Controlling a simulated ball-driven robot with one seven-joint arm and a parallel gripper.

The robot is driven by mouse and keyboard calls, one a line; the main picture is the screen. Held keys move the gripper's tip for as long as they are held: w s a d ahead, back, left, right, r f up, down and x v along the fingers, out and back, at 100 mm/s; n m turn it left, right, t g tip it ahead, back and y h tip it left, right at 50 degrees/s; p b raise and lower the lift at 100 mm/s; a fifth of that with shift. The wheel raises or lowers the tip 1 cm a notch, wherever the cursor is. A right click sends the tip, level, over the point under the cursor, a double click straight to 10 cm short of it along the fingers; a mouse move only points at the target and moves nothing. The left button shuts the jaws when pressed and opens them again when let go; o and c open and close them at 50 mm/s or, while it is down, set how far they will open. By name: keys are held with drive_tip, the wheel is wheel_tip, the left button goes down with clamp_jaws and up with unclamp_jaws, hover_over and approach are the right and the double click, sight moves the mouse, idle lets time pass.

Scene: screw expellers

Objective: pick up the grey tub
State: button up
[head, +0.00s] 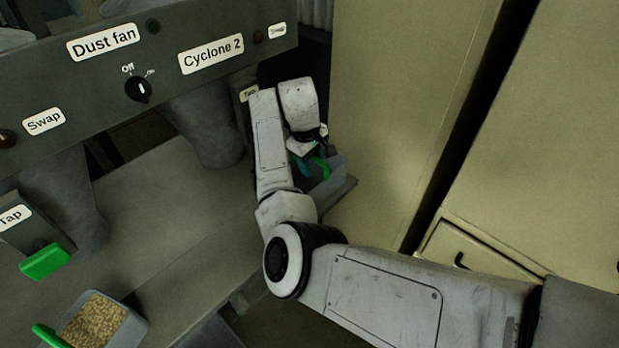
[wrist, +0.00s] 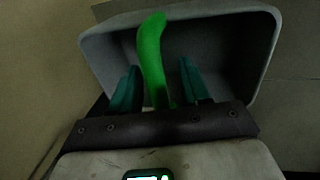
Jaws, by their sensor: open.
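A grey tub (wrist: 222,50) with a green handle (wrist: 152,50) fills the upper part of the wrist view; its visible inside looks empty. My gripper (wrist: 158,72) is open, with one teal finger on each side of the green handle. Whether the fingers touch it cannot be told. In the head view the tub (head: 333,172) sits at the right end of the bench, partly hidden behind my gripper (head: 306,163). A second grey tub (head: 136,327), holding tan pellets and with a green handle, stands at the lower left.
The grey bench (head: 165,200) is bare between the two tubs. A control panel (head: 200,85) with labels and a knob overhangs it. A green tap lever (head: 45,261) sticks out at left. Tall beige cabinets (head: 400,110) stand close on the right.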

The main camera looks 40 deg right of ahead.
drive_tip(key=shift+c, duration=0.4)
clamp_jaws()
